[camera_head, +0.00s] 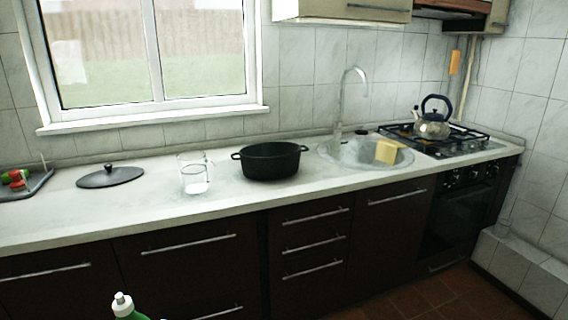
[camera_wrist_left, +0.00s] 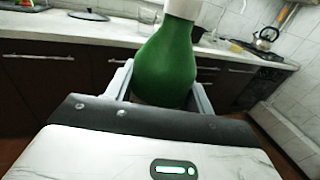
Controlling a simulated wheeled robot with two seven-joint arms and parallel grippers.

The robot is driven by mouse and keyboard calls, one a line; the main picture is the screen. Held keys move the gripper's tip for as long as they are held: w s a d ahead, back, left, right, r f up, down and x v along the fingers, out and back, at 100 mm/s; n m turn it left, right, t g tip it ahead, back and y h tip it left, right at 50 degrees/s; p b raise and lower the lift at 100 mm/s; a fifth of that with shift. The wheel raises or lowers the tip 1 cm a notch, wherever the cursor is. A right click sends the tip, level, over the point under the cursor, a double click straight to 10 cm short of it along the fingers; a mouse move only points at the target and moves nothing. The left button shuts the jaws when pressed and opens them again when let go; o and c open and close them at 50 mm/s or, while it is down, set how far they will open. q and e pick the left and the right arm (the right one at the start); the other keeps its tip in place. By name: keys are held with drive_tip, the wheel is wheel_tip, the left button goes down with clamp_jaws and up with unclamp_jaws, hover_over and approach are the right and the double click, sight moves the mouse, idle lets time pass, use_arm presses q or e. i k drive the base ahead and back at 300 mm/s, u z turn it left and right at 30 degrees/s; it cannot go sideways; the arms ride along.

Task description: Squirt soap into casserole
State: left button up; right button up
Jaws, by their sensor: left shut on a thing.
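The soap bottle is green with a white cap (camera_head: 122,299) and shows at the bottom edge of the head view, in front of the counter. In the left wrist view the green bottle (camera_wrist_left: 167,68) stands between the fingers of my left gripper (camera_wrist_left: 162,90), which is shut on it. The bottle's top is cut off there. The casserole (camera_head: 270,163) is a black two-handled pot on the counter, without its lid, left of the sink. The bottle is apart from it, lower and to the left in the head view. My right gripper is not in view.
A black lid (camera_head: 110,177) lies on the counter at left, with a clear glass vessel (camera_head: 194,176) between it and the casserole. The sink (camera_head: 350,156) has a tall faucet (camera_head: 341,100) and a yellow sponge (camera_head: 388,152). A kettle (camera_head: 431,126) stands on the stove.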

sight(269, 161)
drive_tip(key=z, duration=0.85)
drive_tip(key=i, duration=0.9)
drive_tip(key=z, duration=0.6)
drive_tip(key=i, duration=1.2)
drive_tip(key=u, duration=1.5)
drive_tip(key=i, duration=0.85)
drive_tip(key=u, duration=0.1)
